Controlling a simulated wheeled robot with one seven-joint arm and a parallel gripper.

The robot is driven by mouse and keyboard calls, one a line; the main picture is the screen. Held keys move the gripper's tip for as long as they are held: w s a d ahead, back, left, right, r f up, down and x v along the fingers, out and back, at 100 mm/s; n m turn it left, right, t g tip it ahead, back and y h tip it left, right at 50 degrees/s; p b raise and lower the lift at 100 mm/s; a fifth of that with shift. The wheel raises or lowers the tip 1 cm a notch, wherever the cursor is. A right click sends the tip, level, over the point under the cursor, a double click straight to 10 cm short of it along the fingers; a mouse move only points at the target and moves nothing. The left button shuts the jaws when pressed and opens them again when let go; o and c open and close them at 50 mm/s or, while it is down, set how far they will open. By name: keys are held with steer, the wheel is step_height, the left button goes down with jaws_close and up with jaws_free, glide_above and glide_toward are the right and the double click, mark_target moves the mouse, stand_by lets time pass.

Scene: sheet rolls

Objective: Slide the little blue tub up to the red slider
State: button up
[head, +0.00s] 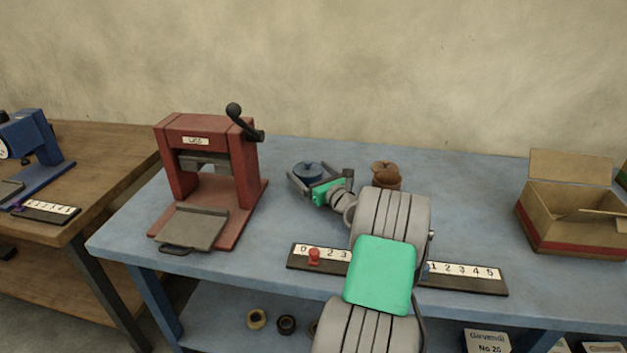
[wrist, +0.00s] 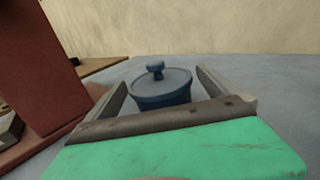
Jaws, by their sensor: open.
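The little blue tub (head: 306,173), round with a knobbed lid, stands upright on the blue table behind the number strips. It also shows in the wrist view (wrist: 161,88), between the fingers. My gripper (head: 318,178) is open, with one finger on each side of the tub; I cannot tell whether either touches it. The red slider (head: 314,257) is a small knob on the left number strip (head: 300,268), near the 1, closer to the table's front edge than the tub. My arm hides the right end of that strip.
A red press (head: 178,155) with a black lever stands left of the tub. A brown tub (head: 386,173) stands to its right, behind my arm. A second number strip (head: 470,278) lies right of my arm. An open cardboard box (head: 560,232) stands at the far right.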

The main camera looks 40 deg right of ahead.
mark_target(301, 164)
steer(key=w, duration=0.4)
steer(key=shift+w+d, duration=0.2)
steer(key=shift+d, duration=0.2)
steer(key=shift+c, duration=0.3)
steer(key=c, duration=1.1)
steer(key=o, duration=1.2)
steer(key=shift+c, duration=0.2)
steer(key=shift+s, duration=0.1)
